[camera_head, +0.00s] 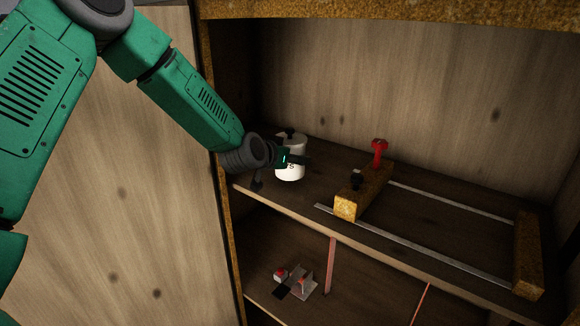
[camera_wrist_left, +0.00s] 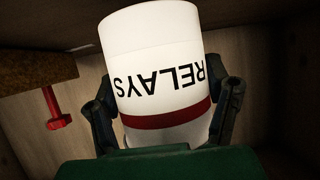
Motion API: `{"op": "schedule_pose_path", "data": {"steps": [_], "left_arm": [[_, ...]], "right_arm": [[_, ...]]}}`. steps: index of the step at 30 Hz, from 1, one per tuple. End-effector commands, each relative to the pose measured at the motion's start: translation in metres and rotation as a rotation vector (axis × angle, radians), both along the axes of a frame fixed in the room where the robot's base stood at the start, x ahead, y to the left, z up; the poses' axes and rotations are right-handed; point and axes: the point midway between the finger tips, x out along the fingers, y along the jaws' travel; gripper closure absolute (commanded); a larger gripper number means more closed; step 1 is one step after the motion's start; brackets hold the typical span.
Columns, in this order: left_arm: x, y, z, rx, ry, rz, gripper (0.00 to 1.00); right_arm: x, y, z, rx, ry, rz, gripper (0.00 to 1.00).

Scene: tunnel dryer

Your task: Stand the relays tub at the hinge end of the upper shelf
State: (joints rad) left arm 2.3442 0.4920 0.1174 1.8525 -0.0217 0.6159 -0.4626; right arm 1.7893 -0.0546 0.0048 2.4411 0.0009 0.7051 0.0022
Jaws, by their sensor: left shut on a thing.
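The relays tub (camera_head: 291,164) is a white cylinder with a dark knob on top, at the left end of the upper shelf (camera_head: 440,222), near the open door. In the left wrist view the tub (camera_wrist_left: 150,50) shows the word RELAYS upside down and a dark red band. My left gripper (camera_head: 288,158) is around the tub, with one finger on each side of it (camera_wrist_left: 165,110), shut on it. The tub looks upright; I cannot tell whether its base touches the shelf. My right gripper is not in view.
A wooden block (camera_head: 348,207) with a red-handled part (camera_head: 379,150) and a black knob stands right of the tub. Two metal rails (camera_head: 430,250) run to another block (camera_head: 528,255). The open door (camera_head: 120,200) is at left. Small red-and-grey parts (camera_head: 300,281) lie below.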

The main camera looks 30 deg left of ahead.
Motion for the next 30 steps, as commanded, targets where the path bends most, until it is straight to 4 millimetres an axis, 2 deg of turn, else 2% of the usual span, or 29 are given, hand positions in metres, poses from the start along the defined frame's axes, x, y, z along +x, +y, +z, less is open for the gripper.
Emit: {"op": "schedule_pose_path", "data": {"steps": [4,11,12,13,23,26,30], "left_arm": [[0.0,0.002,-0.022,-0.002,0.0,0.001,0.77],[0.001,0.003,-0.024,-0.003,-0.002,0.001,0.77],[0.0,0.003,-0.026,-0.003,0.002,0.001,0.18],[0.0,0.003,-0.026,-0.003,0.002,0.001,0.08],[-0.002,0.002,-0.024,-0.002,0.003,0.0,0.07],[-0.01,0.001,-0.018,-0.003,0.002,-0.001,0.07],[-0.034,0.0,-0.006,-0.004,0.001,-0.001,0.07]], "right_arm": [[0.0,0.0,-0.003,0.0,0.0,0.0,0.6],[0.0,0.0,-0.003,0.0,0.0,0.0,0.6],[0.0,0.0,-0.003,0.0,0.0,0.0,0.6],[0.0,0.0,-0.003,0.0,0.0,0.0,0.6],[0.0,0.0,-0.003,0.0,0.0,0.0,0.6],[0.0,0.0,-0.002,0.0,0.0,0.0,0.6],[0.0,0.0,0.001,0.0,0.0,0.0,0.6]]}}
